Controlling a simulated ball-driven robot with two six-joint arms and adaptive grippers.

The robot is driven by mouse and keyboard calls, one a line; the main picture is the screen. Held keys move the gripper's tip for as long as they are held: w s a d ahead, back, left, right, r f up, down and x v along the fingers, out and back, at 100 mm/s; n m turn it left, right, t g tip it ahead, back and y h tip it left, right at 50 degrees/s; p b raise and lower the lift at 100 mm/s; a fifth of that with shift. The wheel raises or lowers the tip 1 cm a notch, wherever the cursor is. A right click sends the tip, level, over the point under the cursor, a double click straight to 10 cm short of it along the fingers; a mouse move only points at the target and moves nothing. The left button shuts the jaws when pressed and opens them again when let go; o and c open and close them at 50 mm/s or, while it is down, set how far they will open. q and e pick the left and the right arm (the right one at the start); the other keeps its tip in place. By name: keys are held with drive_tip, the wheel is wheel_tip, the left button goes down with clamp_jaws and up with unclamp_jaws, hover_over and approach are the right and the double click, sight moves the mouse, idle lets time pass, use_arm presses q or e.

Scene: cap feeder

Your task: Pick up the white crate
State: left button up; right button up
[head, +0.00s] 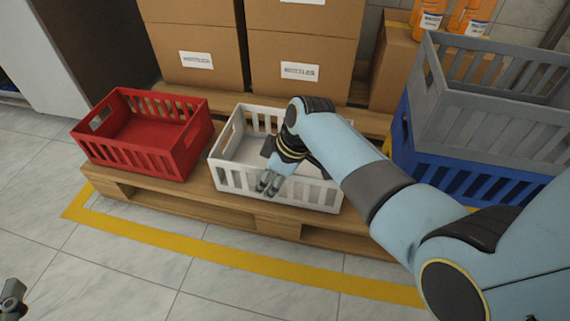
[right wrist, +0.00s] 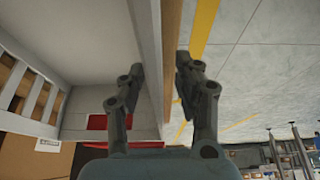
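The white crate (head: 232,180) stands upright on the wooden pallet, and its visible inside looks empty. My right arm hides part of its back and right side. My right gripper (head: 268,182) is at the crate's front wall, near the top rim. In the right wrist view the fingers of my right gripper (right wrist: 160,85) are apart, with the crate's pale wall (right wrist: 148,50) between them and no clear grip on it. A small dark part of my left gripper (head: 12,298) shows at the lower left edge, far from the crate; its fingers cannot be made out.
A red crate (head: 150,158) stands left of the white one. Grey (head: 500,125) and blue (head: 455,178) crates are stacked at right. Cardboard boxes (head: 305,95) stand behind. The pallet (head: 215,205) has a yellow floor line (head: 200,252) before it; the floor in front is clear.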

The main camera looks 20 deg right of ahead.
clamp_jaws()
idle(0.4)
drive_tip(key=shift+w+r, duration=0.1)
drive_tip(key=shift+r, duration=0.1)
